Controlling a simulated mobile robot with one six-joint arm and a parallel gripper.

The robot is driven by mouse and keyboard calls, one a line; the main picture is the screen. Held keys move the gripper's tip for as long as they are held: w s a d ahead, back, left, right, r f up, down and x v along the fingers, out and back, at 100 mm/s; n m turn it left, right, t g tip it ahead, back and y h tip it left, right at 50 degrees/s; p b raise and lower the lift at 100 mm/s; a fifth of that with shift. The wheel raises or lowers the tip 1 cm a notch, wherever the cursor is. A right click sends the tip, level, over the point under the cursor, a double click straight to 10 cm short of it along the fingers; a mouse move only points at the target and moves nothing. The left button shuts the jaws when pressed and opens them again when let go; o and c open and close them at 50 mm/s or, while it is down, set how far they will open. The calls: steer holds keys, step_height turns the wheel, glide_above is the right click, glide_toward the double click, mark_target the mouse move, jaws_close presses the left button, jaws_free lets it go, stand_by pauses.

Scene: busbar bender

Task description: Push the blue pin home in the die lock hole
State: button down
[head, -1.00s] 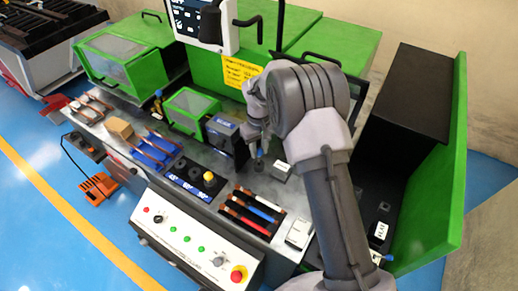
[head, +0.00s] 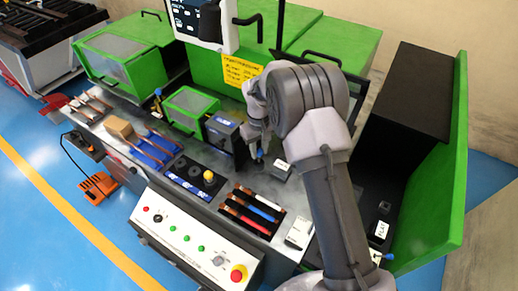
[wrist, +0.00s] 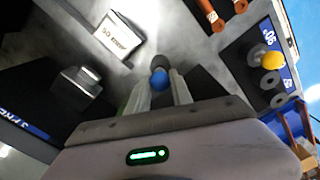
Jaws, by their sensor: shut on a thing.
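The blue pin (wrist: 159,80) shows its round blue head between my fingertips in the wrist view. My gripper (wrist: 160,92) is shut on it. In the head view my gripper (head: 257,148) points down at the bench, with a small blue spot of the pin (head: 260,154) at its tip. A dark round part (wrist: 159,63) lies right by the pin head in the wrist view. The die lock hole itself is hidden, so I cannot tell how deep the pin sits.
A grey block with a white label (head: 281,170) stands close to my gripper; it also shows in the wrist view (wrist: 112,40). A dark blue-labelled block (head: 224,133) is to the left.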

mark_target(259, 150)
steer(key=shift+f+b, duration=0.9)
steer(key=shift+f, duration=0.6)
steer(key=c, duration=1.1)
jaws_free()
steer(key=shift+o, duration=0.2)
step_height(259, 150, up, 18)
steer(key=p, duration=0.5)
steer(key=shift+f, duration=0.25)
